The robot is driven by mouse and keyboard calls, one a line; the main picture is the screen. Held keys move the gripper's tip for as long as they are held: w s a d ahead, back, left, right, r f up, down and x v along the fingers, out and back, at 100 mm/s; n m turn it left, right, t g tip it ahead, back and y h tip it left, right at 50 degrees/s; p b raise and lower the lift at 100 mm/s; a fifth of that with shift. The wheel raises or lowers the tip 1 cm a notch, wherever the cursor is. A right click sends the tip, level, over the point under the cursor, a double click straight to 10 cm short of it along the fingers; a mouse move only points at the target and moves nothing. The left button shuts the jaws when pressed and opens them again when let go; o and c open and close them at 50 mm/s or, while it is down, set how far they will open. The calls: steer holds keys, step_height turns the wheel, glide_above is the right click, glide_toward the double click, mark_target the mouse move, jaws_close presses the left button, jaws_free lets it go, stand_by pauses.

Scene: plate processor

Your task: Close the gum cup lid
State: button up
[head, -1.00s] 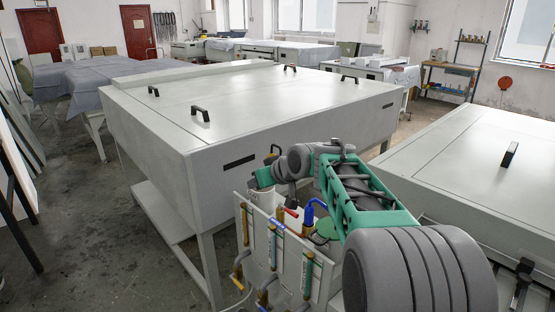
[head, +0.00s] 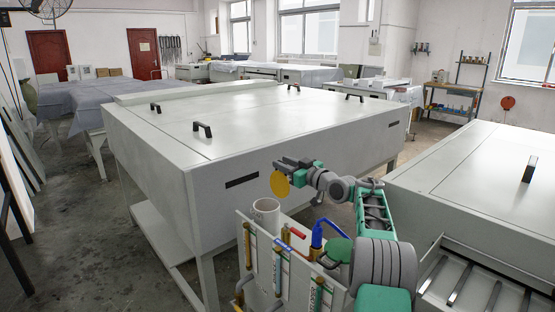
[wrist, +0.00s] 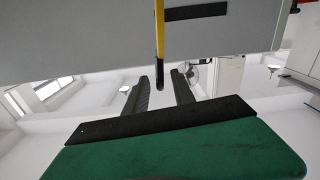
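The white gum cup (head: 265,208) stands upright in the head view at the left end of a small rack. Its round yellow lid (head: 280,184) stands on edge, open, above and to the right of the cup's mouth. My gripper (head: 282,163) is at the lid's upper edge, fingers pointing left. In the wrist view the lid (wrist: 159,40) shows edge-on as a narrow yellow strip with a dark end. That end lies between the two fingertips (wrist: 161,80), with a gap visible on each side. The hinge is not visible.
The rack also holds a blue spout (head: 318,232), a green round piece (head: 340,249) and a front panel with brass tubes (head: 277,272). A large grey plate processor (head: 225,215) stands close behind the cup, and another grey unit (head: 450,180) is at right.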

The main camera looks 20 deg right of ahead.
steer(key=shift+c, duration=0.3)
jaws_close()
steer(key=shift+r, duration=0.15)
stand_by(1.0)
